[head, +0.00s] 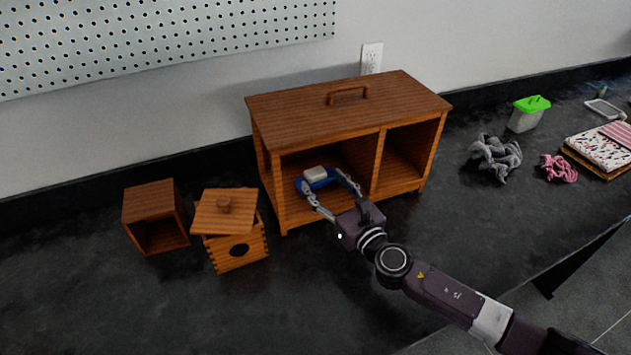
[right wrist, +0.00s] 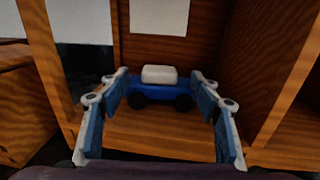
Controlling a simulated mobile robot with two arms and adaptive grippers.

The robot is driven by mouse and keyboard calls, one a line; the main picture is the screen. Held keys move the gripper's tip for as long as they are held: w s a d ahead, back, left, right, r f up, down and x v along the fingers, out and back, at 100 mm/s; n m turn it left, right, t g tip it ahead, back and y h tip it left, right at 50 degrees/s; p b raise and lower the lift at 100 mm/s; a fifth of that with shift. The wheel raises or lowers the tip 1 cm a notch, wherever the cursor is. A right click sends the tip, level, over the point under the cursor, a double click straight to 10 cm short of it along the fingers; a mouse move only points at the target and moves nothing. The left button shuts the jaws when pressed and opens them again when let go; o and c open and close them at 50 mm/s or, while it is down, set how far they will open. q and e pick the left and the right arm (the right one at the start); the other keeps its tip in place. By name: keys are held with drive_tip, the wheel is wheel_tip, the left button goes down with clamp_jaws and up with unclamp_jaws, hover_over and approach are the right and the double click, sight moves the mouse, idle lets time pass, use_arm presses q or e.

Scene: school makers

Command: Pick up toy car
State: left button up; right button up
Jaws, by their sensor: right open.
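The toy car (head: 316,175) is blue with a white top and sits inside the left compartment of the wooden cabinet (head: 350,97). It also shows in the right wrist view (right wrist: 158,90), resting on the compartment floor. My right gripper (head: 328,185) reaches into that compartment from the front. Its fingers are open with blue pads and stand on either side of the car. In the right wrist view the gripper (right wrist: 160,105) has gaps between the pads and the car, and the car lies near the fingertips. My left gripper is not in view.
The cabinet's side wall and middle divider (head: 377,163) flank the gripper closely. A small open wooden box (head: 150,203) and a lidded wooden box (head: 240,255) stand left. Crumpled cloths (head: 495,157), a green-lidded container (head: 526,115) and notebooks (head: 600,147) lie right. The front counter is clear.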

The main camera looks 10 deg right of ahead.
sight(319, 177)
drive_tip(key=x, duration=0.5)
drive_tip(key=shift+w+a, duration=0.15)
drive_tip(key=shift+w, duration=0.1)
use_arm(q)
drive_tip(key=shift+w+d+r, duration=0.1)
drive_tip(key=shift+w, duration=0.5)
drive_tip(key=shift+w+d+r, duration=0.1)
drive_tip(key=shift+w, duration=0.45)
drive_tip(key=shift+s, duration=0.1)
use_arm(e)
drive_tip(key=shift+s, duration=0.1)
drive_tip(key=shift+c, duration=0.4)
drive_tip(key=shift+c, duration=1.3)
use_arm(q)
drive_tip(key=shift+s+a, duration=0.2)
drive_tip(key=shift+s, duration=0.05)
use_arm(e)
drive_tip(key=c, duration=1)
